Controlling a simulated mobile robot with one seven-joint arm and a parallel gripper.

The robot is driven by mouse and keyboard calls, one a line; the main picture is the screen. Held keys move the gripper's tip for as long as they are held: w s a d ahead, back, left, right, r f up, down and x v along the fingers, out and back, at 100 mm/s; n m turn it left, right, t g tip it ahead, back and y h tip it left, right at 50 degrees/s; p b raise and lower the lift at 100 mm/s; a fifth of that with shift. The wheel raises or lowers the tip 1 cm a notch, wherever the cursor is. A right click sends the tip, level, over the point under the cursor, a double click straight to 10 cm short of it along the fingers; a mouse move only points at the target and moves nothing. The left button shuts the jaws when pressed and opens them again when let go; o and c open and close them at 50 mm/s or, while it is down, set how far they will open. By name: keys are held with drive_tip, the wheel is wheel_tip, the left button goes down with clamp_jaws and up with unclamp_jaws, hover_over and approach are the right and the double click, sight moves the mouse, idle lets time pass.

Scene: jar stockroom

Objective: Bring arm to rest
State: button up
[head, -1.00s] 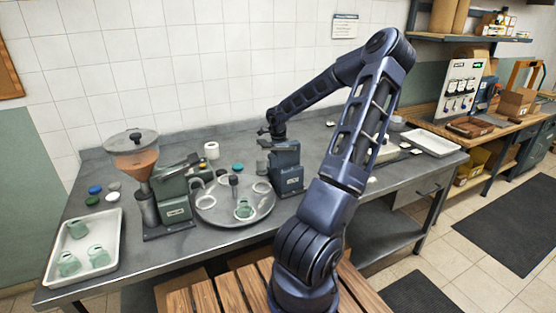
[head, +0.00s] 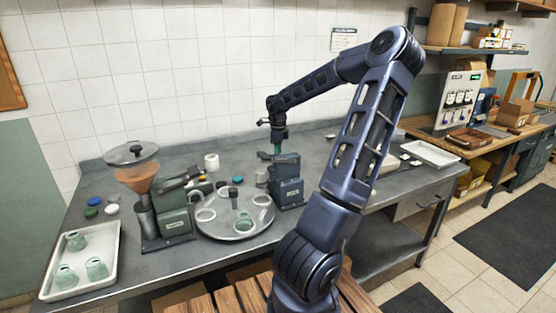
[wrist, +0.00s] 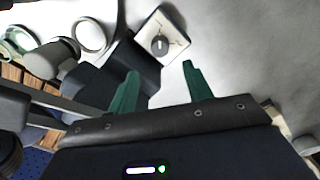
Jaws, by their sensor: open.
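My arm (head: 370,115) rises in the middle of the head view and bends over the grey bench. My gripper (head: 278,150) hangs over the dark machine (head: 287,185) just right of the round turntable. In the wrist view my gripper (wrist: 157,80) shows two green fingers spread apart with nothing between them. Beyond the fingertips is a pale square plate with a dark round knob (wrist: 161,45).
A white tray (head: 110,270) with green jars is at the bench's left end. Another tray (head: 431,153) lies at right.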

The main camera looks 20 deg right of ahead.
drive_tip(key=shift+r, duration=0.4)
